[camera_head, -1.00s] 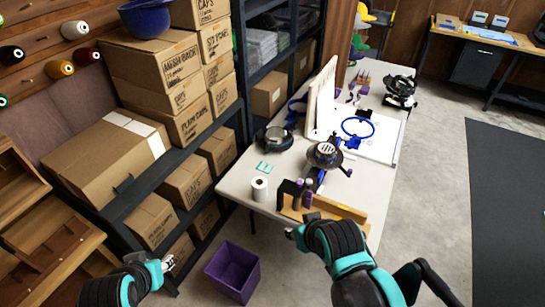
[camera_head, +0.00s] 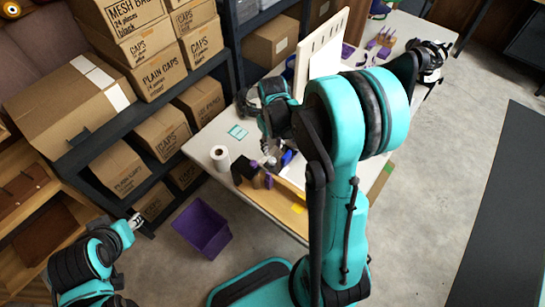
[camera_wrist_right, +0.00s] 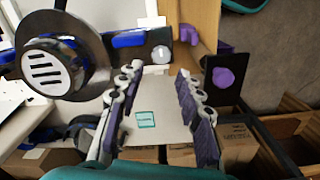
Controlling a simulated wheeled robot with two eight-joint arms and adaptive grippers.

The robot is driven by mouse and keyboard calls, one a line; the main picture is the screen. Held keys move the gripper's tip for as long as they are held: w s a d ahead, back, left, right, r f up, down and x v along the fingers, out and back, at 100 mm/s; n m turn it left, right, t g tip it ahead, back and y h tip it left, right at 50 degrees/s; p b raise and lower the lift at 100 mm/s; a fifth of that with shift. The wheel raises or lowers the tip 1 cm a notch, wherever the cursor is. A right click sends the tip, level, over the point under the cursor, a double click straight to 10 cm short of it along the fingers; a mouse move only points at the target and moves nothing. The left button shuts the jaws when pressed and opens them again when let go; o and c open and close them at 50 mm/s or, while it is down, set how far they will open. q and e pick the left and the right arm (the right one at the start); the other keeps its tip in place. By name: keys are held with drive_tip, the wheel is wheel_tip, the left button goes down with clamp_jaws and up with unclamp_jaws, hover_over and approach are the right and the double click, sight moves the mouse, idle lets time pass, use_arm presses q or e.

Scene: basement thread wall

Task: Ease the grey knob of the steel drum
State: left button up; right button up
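In the right wrist view a dark steel drum-like body (camera_wrist_right: 75,65) with a white slotted disc stands at the left. A small pale grey knob (camera_wrist_right: 160,54) sits on a steel and blue part to its right, just beyond my fingertips. My right gripper (camera_wrist_right: 160,72) is open, its two fingers apart with nothing visible between them. In the head view my right gripper (camera_head: 270,150) is over the table, and my right arm hides the steel device. My left gripper (camera_head: 135,221) is at the lower left, away from the table; its fingers are too small to judge.
In the wrist view a purple knob (camera_wrist_right: 223,77) on a black bracket stands right of my fingers. The white table (camera_head: 205,140) also holds a paper roll (camera_head: 220,158) and a teal card (camera_head: 238,132). A purple bin (camera_head: 202,228) stands on the floor; boxed shelves line the left.

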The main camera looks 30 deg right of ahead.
sight(272, 160)
wheel_tip(272, 160, down, 8)
drive_tip(key=b, duration=0.3)
drive_tip(key=shift+a+r, duration=0.1)
drive_tip(key=shift+r, duration=0.05)
clamp_jaws()
